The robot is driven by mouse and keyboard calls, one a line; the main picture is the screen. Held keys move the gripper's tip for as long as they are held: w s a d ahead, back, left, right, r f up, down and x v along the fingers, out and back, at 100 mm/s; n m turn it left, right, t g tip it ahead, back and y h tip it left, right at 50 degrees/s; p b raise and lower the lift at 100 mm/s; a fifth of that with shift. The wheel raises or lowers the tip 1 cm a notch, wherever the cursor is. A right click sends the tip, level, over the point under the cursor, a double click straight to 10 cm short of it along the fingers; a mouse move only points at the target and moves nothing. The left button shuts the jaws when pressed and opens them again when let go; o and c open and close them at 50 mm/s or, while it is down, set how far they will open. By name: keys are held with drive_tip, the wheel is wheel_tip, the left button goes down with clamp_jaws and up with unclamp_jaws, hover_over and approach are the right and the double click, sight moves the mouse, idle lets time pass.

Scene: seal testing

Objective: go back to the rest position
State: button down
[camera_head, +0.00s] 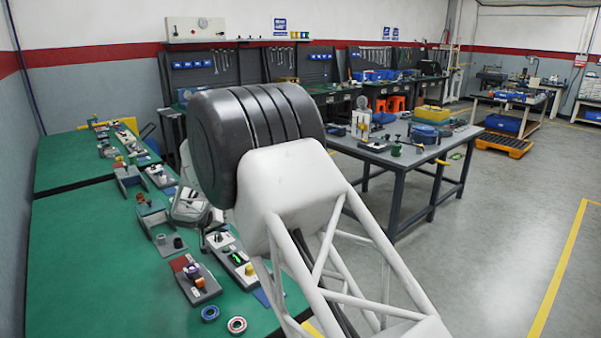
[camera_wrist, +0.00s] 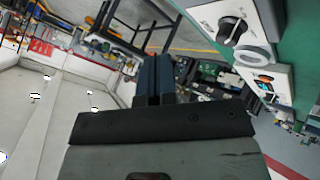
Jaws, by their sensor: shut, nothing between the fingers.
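My gripper (camera_wrist: 154,68) shows in the wrist view as two dark fingers pressed together, shut and empty. It points out over the workshop and appears apart from any object. In the head view my arm's white link and black ribbed joint fill the middle and hide the gripper's fingers. The green bench (camera_head: 75,270) lies to the left and below the arm. In the wrist view a pale fixture with a black knob (camera_wrist: 231,27) and a second pale fixture (camera_wrist: 270,80) stand on the green surface, to the right of the fingers.
Several small fixtures line the green bench, including one with orange and purple parts (camera_head: 196,280). A grey table (camera_head: 400,160) with tools stands to the right.

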drive_tip(key=s+d+r+m+g, duration=0.1)
drive_tip(key=s+d+r, duration=0.55)
drive_tip(key=d, duration=0.55)
drive_tip(key=s+d+r+g+y, duration=0.15)
drive_tip(key=s+d+r, duration=0.45)
drive_tip(key=d, duration=0.6)
drive_tip(key=s+d+r+m+g+h, duration=0.1)
drive_tip(key=s+d+r, duration=0.4)
drive_tip(key=d+r, duration=0.45)
drive_tip(key=s+d+r+g+y, duration=0.1)
drive_tip(key=s+d, duration=0.6)
drive_tip(key=s, duration=0.3)
drive_tip(key=s+d+r+g+y, duration=0.1)
drive_tip(key=s+d+y, duration=0.1)
drive_tip(key=s+d, duration=0.65)
drive_tip(key=s+d+f, duration=0.1)
drive_tip(key=s+d, duration=0.1)
drive_tip(key=s, duration=0.7)
drive_tip(key=s+d+f+y, duration=0.1)
drive_tip(key=s+f, duration=0.1)
drive_tip(key=s, duration=0.7)
drive_tip(key=shift+s+d+f+t, duration=0.15)
drive_tip(key=shift+d+f+t, duration=0.05)
drive_tip(key=shift+d+t, duration=0.2)
